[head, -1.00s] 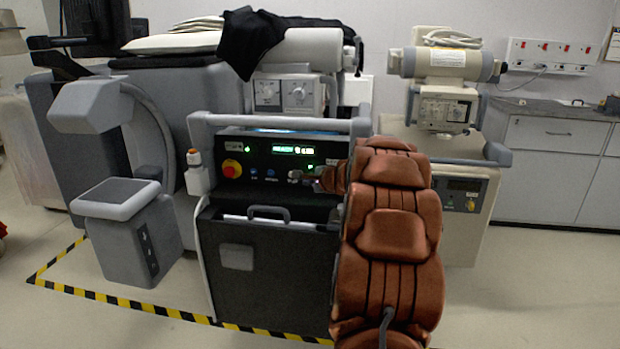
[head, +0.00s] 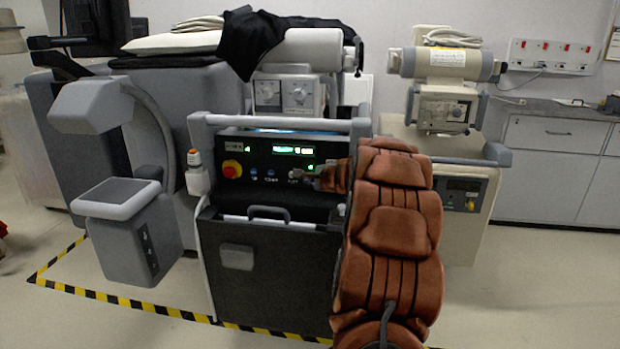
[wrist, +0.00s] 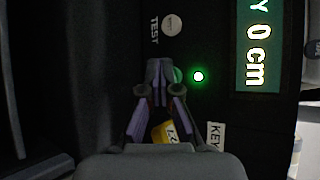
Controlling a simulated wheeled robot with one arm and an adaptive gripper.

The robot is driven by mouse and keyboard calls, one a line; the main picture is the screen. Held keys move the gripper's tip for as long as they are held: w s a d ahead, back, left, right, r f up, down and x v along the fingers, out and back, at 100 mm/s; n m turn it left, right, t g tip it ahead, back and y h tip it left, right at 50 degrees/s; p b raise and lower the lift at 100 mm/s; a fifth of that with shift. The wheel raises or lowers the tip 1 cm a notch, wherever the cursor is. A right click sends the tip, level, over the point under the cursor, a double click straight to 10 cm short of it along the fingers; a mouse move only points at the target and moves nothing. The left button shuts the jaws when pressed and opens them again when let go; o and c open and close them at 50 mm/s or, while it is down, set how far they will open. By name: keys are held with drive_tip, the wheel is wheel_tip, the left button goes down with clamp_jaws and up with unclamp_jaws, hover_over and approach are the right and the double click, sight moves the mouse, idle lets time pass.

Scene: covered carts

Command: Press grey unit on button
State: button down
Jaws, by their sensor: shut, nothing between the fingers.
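The grey unit (head: 280,282) is a dark cabinet with a light grey frame, in the middle of the head view. Its dark control panel (head: 233,152) has a lit green display (head: 284,150), a red knob on yellow (head: 231,169), blue buttons and a green light (head: 311,167). My gripper (wrist: 158,68) is shut and empty, its tips over the panel beside the green light (wrist: 198,76). A green edge (wrist: 178,75) shows partly hidden behind the tips. The TEST button (wrist: 172,25) is apart from them. I cannot tell whether the tips touch the panel.
A yellow tag (wrist: 163,132) near the KEY label (wrist: 215,136) lies under my fingers in the wrist view. A handle (head: 268,212) juts out below the panel. A beige cart (head: 486,205) stands at right. Striped tape (head: 130,303) marks the floor.

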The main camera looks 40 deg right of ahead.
drive_tip(key=shift+w+d, duration=0.25)
drive_tip(key=shift+d, duration=0.05)
idle(0.5)
idle(0.4)
drive_tip(key=shift+s+a+b, duration=0.35)
drive_tip(key=shift+s+a, duration=0.2)
drive_tip(key=shift+a, duration=0.15)
drive_tip(key=shift+s+a+f+b, duration=0.1)
drive_tip(key=shift+s+a+b, duration=0.35)
drive_tip(key=shift+a, duration=0.15)
drive_tip(key=shift+s+a+f+b, duration=0.1)
drive_tip(key=shift+s+a+b, duration=0.25)
drive_tip(key=shift+a+b, duration=0.15)
drive_tip(key=shift+s+a+r+b, duration=0.1)
drive_tip(key=shift+s+a+b, duration=0.15)
drive_tip(key=shift+a, duration=0.25)
drive_tip(key=shift+s+a+r+b, duration=0.1)
drive_tip(key=shift+s+a, duration=0.25)
drive_tip(key=shift+a, duration=0.1)
